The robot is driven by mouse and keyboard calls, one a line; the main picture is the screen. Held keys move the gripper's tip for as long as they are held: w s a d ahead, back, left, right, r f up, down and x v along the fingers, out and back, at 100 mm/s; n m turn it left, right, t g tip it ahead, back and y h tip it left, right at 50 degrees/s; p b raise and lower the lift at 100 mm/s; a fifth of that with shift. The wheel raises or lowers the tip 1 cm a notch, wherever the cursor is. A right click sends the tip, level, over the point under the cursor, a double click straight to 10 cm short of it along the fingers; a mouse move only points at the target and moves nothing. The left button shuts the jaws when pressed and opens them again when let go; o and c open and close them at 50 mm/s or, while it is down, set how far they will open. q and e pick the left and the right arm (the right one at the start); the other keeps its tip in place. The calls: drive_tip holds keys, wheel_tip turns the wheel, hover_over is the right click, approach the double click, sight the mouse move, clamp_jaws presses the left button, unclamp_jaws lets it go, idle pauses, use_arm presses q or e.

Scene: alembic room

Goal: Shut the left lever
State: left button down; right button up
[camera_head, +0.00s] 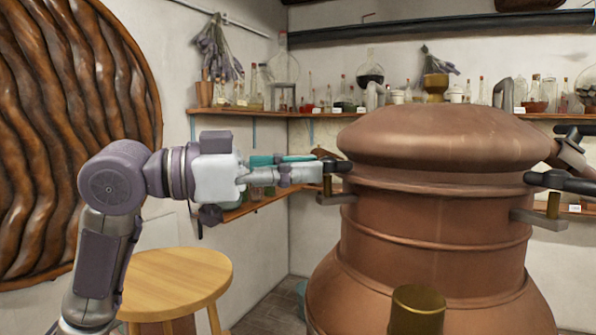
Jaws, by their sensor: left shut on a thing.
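The copper alembic (440,215) stands right of centre, with a domed lid. The left lever (340,166) is dark and sits at the left side of the lid's rim, above a brass post (327,186) and a grey bracket (338,199). My left gripper (318,171) reaches in from the left and is shut on the left lever. Its fingers hide part of the lever. The right lever (562,182) is black and points out to the right above its own brass post (553,205). My right gripper is not in view.
A round wooden stool (175,279) stands below my left arm. Shelves (262,114) with bottles and jars run along the walls behind. A brass cylinder (417,308) stands in front of the alembic. A large ribbed brown disc (70,120) is at the left wall.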

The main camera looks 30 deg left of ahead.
use_arm(q)
drive_tip(key=shift+s+d+n+t+y, duration=0.15)
drive_tip(key=shift+n+t+y, duration=0.35)
drive_tip(key=shift+t+y, duration=0.2)
drive_tip(key=c, duration=1.1)
unclamp_jaws()
drive_tip(key=shift+c, duration=0.2)
drive_tip(key=v, duration=1.2)
drive_tip(key=shift+s+d, duration=0.1)
